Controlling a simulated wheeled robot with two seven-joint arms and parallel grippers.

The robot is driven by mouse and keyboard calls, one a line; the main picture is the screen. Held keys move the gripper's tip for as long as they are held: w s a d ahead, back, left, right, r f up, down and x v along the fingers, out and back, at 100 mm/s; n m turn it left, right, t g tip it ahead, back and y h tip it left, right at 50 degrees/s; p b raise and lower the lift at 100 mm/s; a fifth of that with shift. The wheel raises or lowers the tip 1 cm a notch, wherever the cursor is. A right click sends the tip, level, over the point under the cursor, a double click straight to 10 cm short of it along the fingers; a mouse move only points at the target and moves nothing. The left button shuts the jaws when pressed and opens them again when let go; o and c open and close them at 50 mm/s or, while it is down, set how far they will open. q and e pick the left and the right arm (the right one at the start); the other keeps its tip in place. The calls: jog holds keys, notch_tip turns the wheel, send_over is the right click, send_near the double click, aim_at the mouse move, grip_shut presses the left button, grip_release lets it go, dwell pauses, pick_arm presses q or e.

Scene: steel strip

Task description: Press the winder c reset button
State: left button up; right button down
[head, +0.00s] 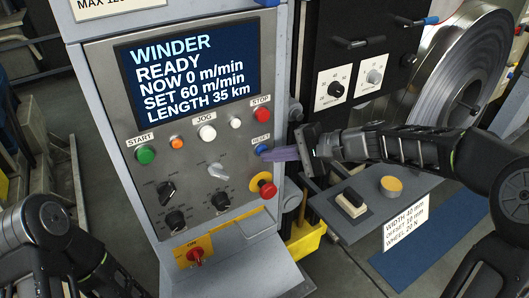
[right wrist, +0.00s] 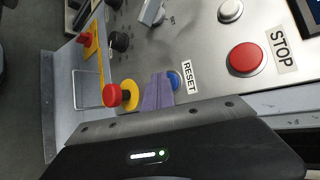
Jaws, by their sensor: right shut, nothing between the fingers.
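The blue RESET button (head: 261,149) is on the right side of the grey winder panel, below the red STOP button (head: 262,115). My right gripper (head: 268,154) comes in from the right, its purple fingers shut and empty, with the tips at the blue button. In the right wrist view the shut fingers (right wrist: 158,93) partly cover the blue button (right wrist: 174,80) beside its RESET label (right wrist: 188,77). I cannot tell whether the tips touch it. My left arm shows at the lower left, but its gripper is out of view.
The screen (head: 190,65) reads WINDER READY, NOW 0 m/min. A red mushroom knob (head: 267,189) on a yellow ring sits just below the fingers. Other knobs and the green START button (head: 145,154) lie left. A steel strip coil (head: 465,70) stands at upper right.

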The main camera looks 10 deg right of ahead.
jog(key=shift+s+d, duration=0.1)
jog(key=shift+s, duration=0.05)
jog(key=shift+s+d+b, duration=0.3)
jog(key=shift+s+b, duration=0.1)
jog(key=shift+s, duration=0.4)
jog(key=s, duration=0.1)
jog(key=s+d+b, duration=0.1)
jog(key=s, duration=0.2)
jog(key=shift+s+d, duration=0.35)
jog(key=shift+d, duration=0.05)
dwell(0.7)
